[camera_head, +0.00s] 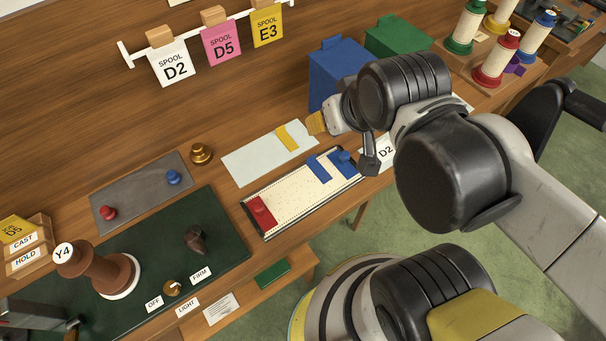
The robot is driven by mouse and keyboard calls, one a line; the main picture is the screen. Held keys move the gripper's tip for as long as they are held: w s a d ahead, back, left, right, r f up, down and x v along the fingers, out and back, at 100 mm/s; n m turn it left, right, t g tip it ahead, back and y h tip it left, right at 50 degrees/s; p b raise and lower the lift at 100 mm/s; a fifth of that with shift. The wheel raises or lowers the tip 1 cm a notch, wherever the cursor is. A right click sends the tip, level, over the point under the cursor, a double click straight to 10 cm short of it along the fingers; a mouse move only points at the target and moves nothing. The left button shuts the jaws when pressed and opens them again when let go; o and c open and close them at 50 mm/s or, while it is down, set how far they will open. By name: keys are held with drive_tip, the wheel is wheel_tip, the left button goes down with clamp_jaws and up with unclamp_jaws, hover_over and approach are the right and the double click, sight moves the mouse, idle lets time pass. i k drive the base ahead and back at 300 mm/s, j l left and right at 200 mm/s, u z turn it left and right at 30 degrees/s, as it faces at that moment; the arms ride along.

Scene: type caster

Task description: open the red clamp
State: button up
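A red clamp (260,211) sits across the left end of a long, pale, perforated tray (291,195) with a dark rim. Whether its jaw is open or shut is too small to tell. Blue clamp pieces (320,168) lie across the right part of the same tray. My gripper (345,140) hangs over the tray's right end, well right of the red clamp and apart from it. One dark finger shows by the D2 card; my arm hides much of the rest, so its opening is unclear.
A pale sheet with a yellow strip (288,138) lies behind the tray. Left are a grey plate with a red knob (107,213) and a blue knob (173,177), a brass knob (201,153), and a brown spool (108,270) on a green mat. Blue and green boxes (333,70) stand behind.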

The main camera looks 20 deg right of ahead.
sight(264, 217)
drive_tip(key=k+j, duration=0.1)
drive_tip(key=j, duration=0.35)
drive_tip(key=k+j+z, duration=0.1)
drive_tip(key=j, duration=0.3)
drive_tip(key=k+j, duration=0.15)
drive_tip(key=j, duration=0.25)
drive_tip(key=k+j, duration=0.15)
drive_tip(key=j, duration=0.3)
drive_tip(key=i+z, duration=0.05)
